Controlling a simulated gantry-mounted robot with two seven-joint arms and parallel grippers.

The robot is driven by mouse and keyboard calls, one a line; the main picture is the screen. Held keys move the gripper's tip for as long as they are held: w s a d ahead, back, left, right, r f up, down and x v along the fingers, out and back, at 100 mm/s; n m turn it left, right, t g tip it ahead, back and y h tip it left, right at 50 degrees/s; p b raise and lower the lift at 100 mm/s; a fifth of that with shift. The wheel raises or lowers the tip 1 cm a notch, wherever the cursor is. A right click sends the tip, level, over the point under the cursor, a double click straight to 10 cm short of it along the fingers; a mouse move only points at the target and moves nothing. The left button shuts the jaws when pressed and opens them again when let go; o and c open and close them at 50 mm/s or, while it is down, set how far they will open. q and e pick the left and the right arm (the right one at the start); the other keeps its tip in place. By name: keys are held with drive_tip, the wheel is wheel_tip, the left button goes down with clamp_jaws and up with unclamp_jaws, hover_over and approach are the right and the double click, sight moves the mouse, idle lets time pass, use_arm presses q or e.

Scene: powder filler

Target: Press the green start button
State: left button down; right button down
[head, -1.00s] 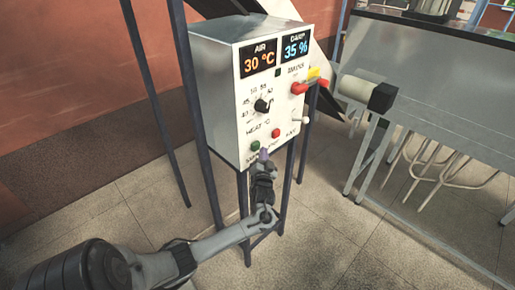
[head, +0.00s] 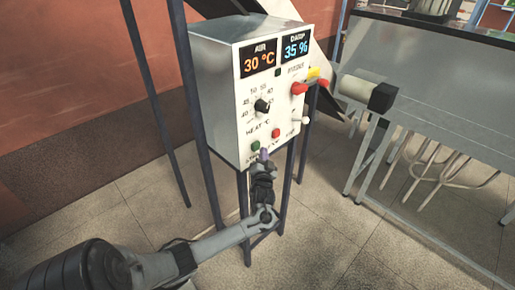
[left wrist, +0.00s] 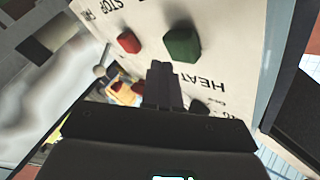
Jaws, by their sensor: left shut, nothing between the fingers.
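The green start button (head: 255,146) is at the lower left of the control panel's front in the head view. It also shows large in the left wrist view (left wrist: 182,44), above the tips of my fingers. My left gripper (head: 263,154) is shut and empty, just below and right of the green button in the head view. In the left wrist view its closed fingers (left wrist: 160,75) point toward the panel, a little below the green button. I cannot tell whether they touch the panel. The red stop button (head: 276,133) is to the right of the green one. My right gripper is not in view.
The metal control box (head: 222,85) stands on dark legs, with a black heat knob (head: 262,106), two displays, a red-handled switch (head: 300,88) and a small white-tipped lever (head: 304,120). A grey table (head: 440,90) stands at the right. Tiled floor is open in front.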

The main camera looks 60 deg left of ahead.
use_arm(q)
drive_tip(key=shift+s+a, duration=0.1)
drive_tip(key=shift+a, duration=0.1)
idle(0.5)
drive_tip(key=shift+a, duration=0.2)
drive_tip(key=shift+s+a, duration=0.1)
drive_tip(key=shift+a, duration=0.05)
idle(0.5)
drive_tip(key=shift+s+a, duration=0.1)
drive_tip(key=shift+a, duration=0.3)
idle(0.5)
drive_tip(key=shift+d, duration=0.15)
drive_tip(key=shift+w+d+p, duration=0.25)
drive_tip(key=shift+d+p, duration=0.2)
drive_tip(key=shift+d, duration=0.35)
drive_tip(key=shift+d, duration=0.1)
